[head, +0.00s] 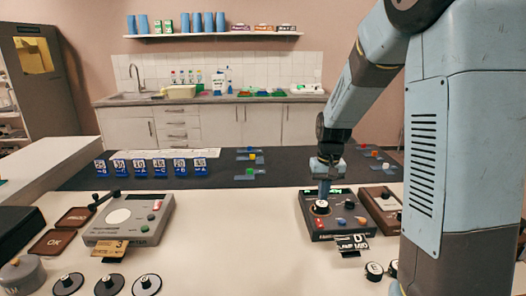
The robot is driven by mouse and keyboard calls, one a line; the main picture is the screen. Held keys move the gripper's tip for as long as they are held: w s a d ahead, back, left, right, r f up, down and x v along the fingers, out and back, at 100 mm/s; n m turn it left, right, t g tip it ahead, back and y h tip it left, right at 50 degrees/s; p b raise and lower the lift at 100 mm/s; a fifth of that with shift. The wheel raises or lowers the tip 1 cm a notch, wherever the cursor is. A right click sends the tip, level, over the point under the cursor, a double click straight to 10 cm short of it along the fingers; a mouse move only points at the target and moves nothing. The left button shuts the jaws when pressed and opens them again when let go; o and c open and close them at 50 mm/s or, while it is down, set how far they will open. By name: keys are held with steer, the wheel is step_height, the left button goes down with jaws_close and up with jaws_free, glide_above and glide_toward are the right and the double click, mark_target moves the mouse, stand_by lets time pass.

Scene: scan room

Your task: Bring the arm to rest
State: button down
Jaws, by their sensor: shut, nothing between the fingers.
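My gripper (324,187) points down over the dark control box (345,228) on the white table. It is shut, and its fingertips are just above or touching the black knob (320,207) on the box's left side; I cannot tell which. My blue-grey arm reaches down to it from the upper right. The box also carries a blue, an orange and a red button, and a green-lit display partly behind the gripper.
A grey device (130,218) with an orange card stands at the left. Another dark box (382,205) stands close on the right. Round black pieces (108,285) lie at the front left. Blue numbered holders (160,168) line the dark mat. The table between the devices is clear.

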steer(key=s+r+t, duration=0.2)
steer(key=s+r, duration=0.6)
steer(key=s, duration=0.4)
steer(key=s+d+r+t, duration=0.1)
steer(key=s+r+t, duration=0.2)
steer(key=s+r, duration=0.6)
steer(key=s, duration=0.3)
steer(key=shift+s+r, duration=0.2)
steer(key=shift+s, duration=0.2)
steer(key=w+f+n+g, duration=0.1)
steer(key=w+f+n, duration=0.3)
steer(key=w+n, duration=0.2)
steer(key=w+f+n+g, duration=0.2)
steer(key=w+f+n, duration=0.2)
steer(key=w, duration=0.5)
steer(key=w+a+f+n+g, duration=0.1)
steer(key=w+f+n, duration=0.3)
steer(key=w+n, duration=0.4)
steer(key=shift+w+f+g, duration=0.25)
steer(key=shift+w+g, duration=0.05)
steer(key=shift+g, duration=0.4)
